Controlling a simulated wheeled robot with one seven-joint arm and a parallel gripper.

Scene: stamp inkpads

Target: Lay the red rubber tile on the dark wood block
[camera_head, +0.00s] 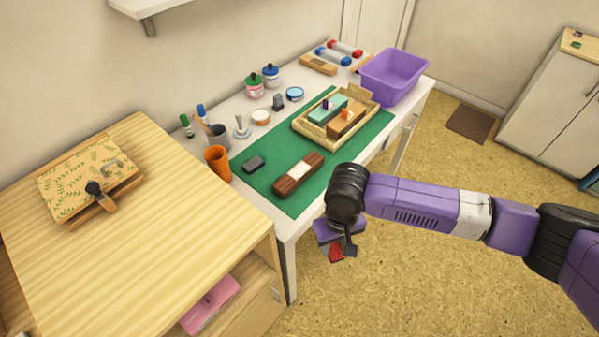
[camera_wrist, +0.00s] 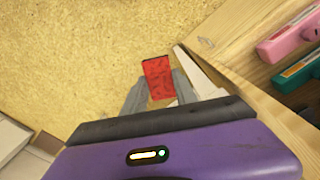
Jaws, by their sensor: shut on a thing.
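The red rubber tile (camera_wrist: 158,78) is between the fingers of my gripper (camera_wrist: 160,92) in the wrist view. The gripper is shut on it, and dark marks show on the tile's face. In the head view my gripper (camera_head: 343,250) hangs over the floor, just right of the table's front edge, with the red tile (camera_head: 336,253) partly showing. The dark wood block (camera_head: 287,186) lies on the green mat (camera_head: 257,180) near the table's front, with a pale patch on top. The tile is apart from the block, to its right and nearer the camera.
A wooden tray (camera_head: 310,131) with inkpads stands farther back on the mat, before a purple bin (camera_head: 390,80). A dark grey piece (camera_head: 253,163) and an orange cup (camera_head: 217,163) are left of the block. A wooden cabinet (camera_head: 150,230) fills the left front.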

